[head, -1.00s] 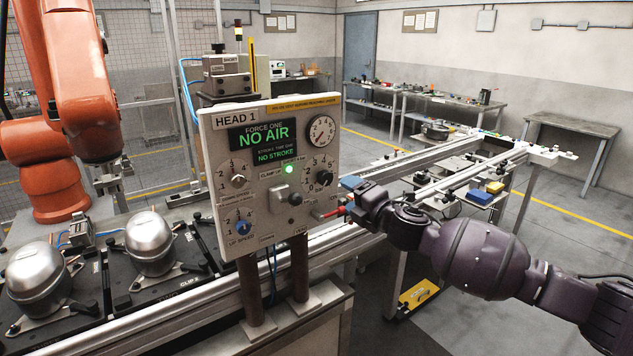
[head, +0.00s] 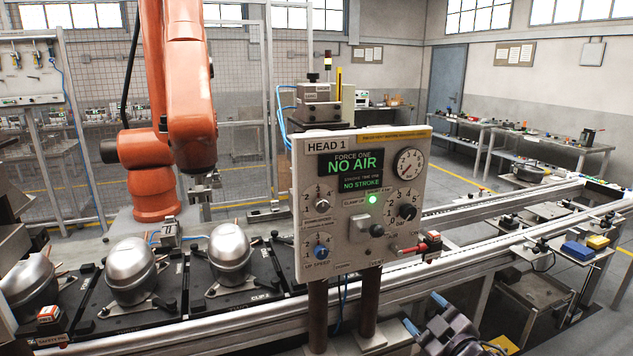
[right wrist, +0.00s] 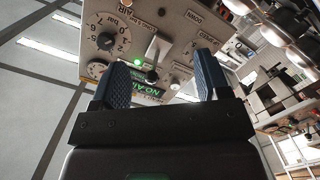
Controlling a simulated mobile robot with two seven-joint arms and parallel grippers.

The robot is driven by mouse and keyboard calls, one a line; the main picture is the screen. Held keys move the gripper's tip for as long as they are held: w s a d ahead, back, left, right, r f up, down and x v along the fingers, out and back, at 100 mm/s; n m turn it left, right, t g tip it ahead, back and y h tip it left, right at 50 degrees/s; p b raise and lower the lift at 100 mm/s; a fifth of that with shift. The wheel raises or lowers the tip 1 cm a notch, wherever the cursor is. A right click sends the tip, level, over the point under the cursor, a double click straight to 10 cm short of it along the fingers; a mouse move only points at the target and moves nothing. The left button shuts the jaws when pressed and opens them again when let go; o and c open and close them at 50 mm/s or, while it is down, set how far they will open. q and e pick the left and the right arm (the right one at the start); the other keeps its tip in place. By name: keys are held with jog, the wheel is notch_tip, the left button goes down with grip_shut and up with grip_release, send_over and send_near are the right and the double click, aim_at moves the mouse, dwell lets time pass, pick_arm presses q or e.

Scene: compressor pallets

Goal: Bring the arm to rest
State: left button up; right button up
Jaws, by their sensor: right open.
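My right gripper (head: 426,316) is at the bottom of the head view, below and to the right of the HEAD 1 control panel (head: 311,229). In the right wrist view its two blue fingers (right wrist: 163,82) stand apart with nothing between them, and the panel (right wrist: 180,30) shows beyond them, upside down. The panel reads NO AIR and NO STROKE, with a green lamp (head: 373,199) lit. A red-handled valve (head: 421,246) sticks out at the panel's lower right, apart from the gripper. My left gripper is not in view.
An orange robot arm (head: 187,90) stands behind the panel. Silver compressors (head: 131,272) sit on black pallets along the conveyor at left. Conveyor rails (head: 470,262) run behind my right gripper.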

jog(key=s+d+f+m+g+h, duration=0.2)
jog(key=s+f+m, duration=0.3)
jog(key=s+f, duration=0.6)
jog(key=s+d+f+m+g+h, duration=0.2)
jog(key=s+f+m, duration=0.3)
jog(key=s+f, duration=0.6)
jog(key=s+d+h, duration=0.1)
jog(key=s, duration=0.4)
jog(key=shift+d+f+g+h+b, duration=0.3)
jog(key=shift+d+f+g+b, duration=0.05)
jog(key=shift+d+g+b, duration=0.05)
jog(key=shift+s, duration=0.1)
